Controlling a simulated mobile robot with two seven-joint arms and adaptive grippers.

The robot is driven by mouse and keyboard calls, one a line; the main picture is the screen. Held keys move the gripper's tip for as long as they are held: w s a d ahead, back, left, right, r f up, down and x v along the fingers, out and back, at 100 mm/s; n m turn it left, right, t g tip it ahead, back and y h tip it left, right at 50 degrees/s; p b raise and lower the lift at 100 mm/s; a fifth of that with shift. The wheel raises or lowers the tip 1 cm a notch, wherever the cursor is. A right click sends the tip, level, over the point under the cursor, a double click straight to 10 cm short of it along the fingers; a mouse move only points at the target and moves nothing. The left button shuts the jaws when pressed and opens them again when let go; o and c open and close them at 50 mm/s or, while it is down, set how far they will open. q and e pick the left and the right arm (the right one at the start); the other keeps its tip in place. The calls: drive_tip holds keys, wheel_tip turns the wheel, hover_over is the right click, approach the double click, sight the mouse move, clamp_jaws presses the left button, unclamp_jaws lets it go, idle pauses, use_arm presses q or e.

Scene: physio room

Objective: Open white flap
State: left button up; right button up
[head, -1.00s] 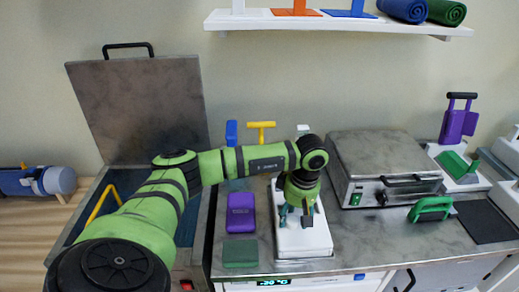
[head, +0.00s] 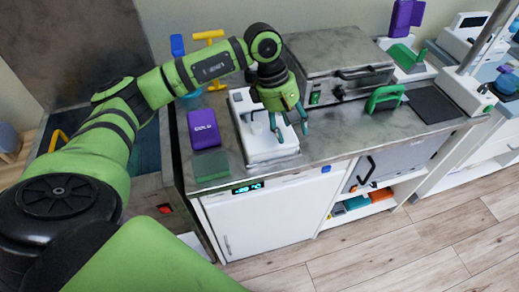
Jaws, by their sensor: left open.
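A white door-like panel (head: 270,218) is upright and closed below the counter, with a small handle (head: 228,244) low on its left side and a lit temperature display above it. I cannot tell for sure whether this is the white flap. A white device (head: 271,153) stands on the counter above the panel. My left gripper (head: 290,130) is open, its fingers pointing down over the right part of the device. It hides part of the device, and I cannot tell whether it touches it. No right gripper shows.
A steel press (head: 335,65) and a green handled tool (head: 385,98) stand to the right. A grey front with a black handle (head: 366,172) is below. The floor (head: 400,240) ahead is clear.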

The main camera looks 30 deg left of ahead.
use_arm(q)
drive_tip(key=s+d+r+n+h, duration=0.1)
drive_tip(key=d+r+n+h, duration=0.1)
drive_tip(key=d+h, duration=0.5)
drive_tip(key=s+d+r+n+h, duration=0.1)
drive_tip(key=s+d+r+h, duration=0.15)
drive_tip(key=d, duration=0.85)
wheel_tip(320, 180, up, 10)
drive_tip(key=w+d+r+n+t+h, duration=0.15)
drive_tip(key=n+t+h, duration=0.45)
drive_tip(key=n+t, duration=0.6)
drive_tip(key=w+a+f+n+t+y, duration=0.25)
drive_tip(key=a+f+n+y, duration=0.55)
drive_tip(key=n, duration=0.6)
drive_tip(key=w+a+f+n+t+y, duration=0.1)
drive_tip(key=a+f+n+t+y, duration=0.35)
drive_tip(key=n+y, duration=0.75)
drive_tip(key=s+a+f+n+g+p, duration=0.1)
drive_tip(key=s+a+f+n+g, duration=0.2)
drive_tip(key=s+f+n+g, duration=0.3)
drive_tip(key=s+a+f+n+g+p, duration=0.1)
drive_tip(key=s+a+f+n+g, duration=0.2)
drive_tip(key=s+f+n+g, duration=0.3)
drive_tip(key=shift+s+f+g, duration=0.6)
drive_tip(key=shift+s+f, duration=1.45)
drive_tip(key=shift+f, duration=1.85)
